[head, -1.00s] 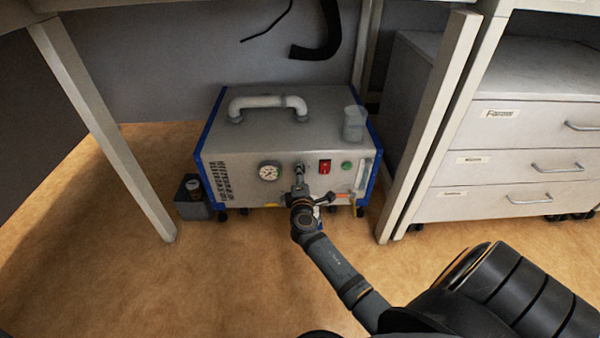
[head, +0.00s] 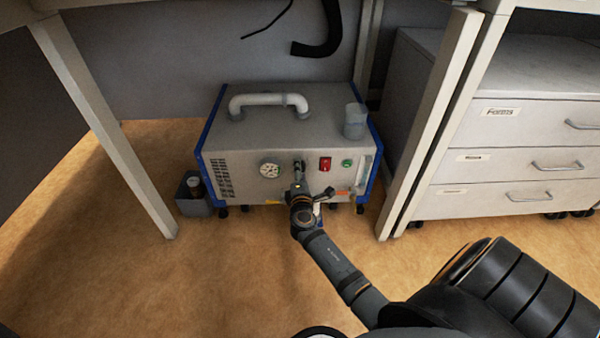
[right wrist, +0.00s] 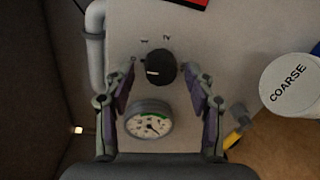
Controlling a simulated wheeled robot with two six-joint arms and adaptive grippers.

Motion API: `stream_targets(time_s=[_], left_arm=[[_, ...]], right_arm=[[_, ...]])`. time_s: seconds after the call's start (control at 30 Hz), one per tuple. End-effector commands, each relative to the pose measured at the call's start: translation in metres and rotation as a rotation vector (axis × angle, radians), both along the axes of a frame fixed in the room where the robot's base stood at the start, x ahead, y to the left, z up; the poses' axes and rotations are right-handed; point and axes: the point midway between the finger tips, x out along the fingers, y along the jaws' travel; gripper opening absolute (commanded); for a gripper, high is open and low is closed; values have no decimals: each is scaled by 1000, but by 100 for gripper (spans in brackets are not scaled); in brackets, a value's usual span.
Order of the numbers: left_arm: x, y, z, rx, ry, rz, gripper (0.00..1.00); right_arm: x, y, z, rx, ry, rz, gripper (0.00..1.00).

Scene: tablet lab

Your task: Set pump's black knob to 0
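The pump (head: 255,135) is a grey box with blue edges on the floor under a bench. In the right wrist view its black knob (right wrist: 160,67) has a white pointer line aimed left and slightly down. My right gripper (right wrist: 160,66) is open with a finger on each side of the knob and small gaps showing. In the head view my right gripper (head: 299,180) is at the pump's front and largely hides the knob. My left gripper is not in view.
A dial gauge (right wrist: 150,121) sits beside the knob; the head view shows a red switch (head: 325,163) and green button (head: 347,163) to its right. A round cap marked "COARSE" (right wrist: 290,84) is near the right finger. Bench legs (head: 105,130) flank the pump; drawers (head: 505,150) stand right.

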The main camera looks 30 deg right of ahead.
Motion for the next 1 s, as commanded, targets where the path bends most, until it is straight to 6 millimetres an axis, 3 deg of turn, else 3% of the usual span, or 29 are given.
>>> stream_targets(time_s=[0.33,0.73,1.0], left_arm=[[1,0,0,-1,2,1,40],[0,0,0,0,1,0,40],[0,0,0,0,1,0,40]], right_arm=[[-7,4,-1,2,1,0,56],[-83,51,6,4,3,-2,56],[-102,63,9,0,1,-1,56]])
